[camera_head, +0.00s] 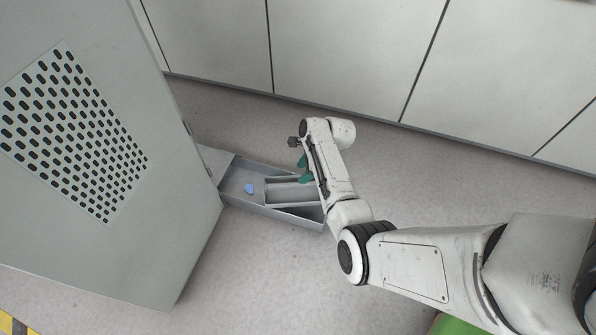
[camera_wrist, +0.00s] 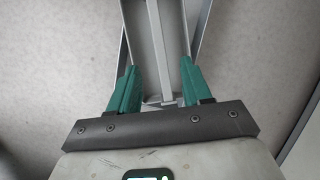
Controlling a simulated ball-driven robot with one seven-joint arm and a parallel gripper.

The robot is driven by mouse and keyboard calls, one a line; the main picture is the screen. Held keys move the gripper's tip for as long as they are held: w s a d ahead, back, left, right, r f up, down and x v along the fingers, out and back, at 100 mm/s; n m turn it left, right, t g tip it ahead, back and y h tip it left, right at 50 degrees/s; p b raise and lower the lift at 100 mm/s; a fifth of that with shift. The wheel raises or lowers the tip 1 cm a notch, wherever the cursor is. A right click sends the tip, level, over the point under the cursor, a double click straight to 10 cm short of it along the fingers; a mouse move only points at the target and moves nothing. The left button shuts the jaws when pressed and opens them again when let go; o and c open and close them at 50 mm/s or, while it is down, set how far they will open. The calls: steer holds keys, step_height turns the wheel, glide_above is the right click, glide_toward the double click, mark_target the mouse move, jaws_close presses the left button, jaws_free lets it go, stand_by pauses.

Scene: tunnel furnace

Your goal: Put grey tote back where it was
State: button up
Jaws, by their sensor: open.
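A grey tote (camera_head: 290,192), a shallow box with a divider, appears to sit at the right end of a long grey drawer-like tray (camera_head: 268,213) in the head view. My gripper (camera_head: 303,169) has teal fingers and is at the tote's far right end. My forearm hides part of that end. In the wrist view my gripper (camera_wrist: 158,82) is open, with its fingers apart on either side of grey walls and a thin grey strip. I cannot tell whether the fingers touch them.
A large grey cabinet (camera_head: 110,220) with a perforated panel stands at the left, and the tray meets its lower edge. A small blue object (camera_head: 249,188) lies in the tray. White wall panels (camera_head: 350,50) run along the back. The grey floor (camera_head: 470,185) is clear at right.

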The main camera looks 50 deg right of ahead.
steer(key=shift+p+v, duration=0.65)
steer(key=shift+v, duration=1.2)
steer(key=s+a+r+n+g+h, duration=0.1)
steer(key=s+a+r+n, duration=0.4)
steer(key=s+a+n, duration=0.3)
steer(key=s+a+r+n+g+h, duration=0.1)
steer(key=s+a+r+n+g, duration=0.1)
steer(key=s+a+r+n, duration=0.3)
steer(key=s+a+n, duration=0.4)
steer(key=s+n, duration=0.5)
steer(key=n, duration=0.5)
steer(key=shift+a+r+h, duration=0.3)
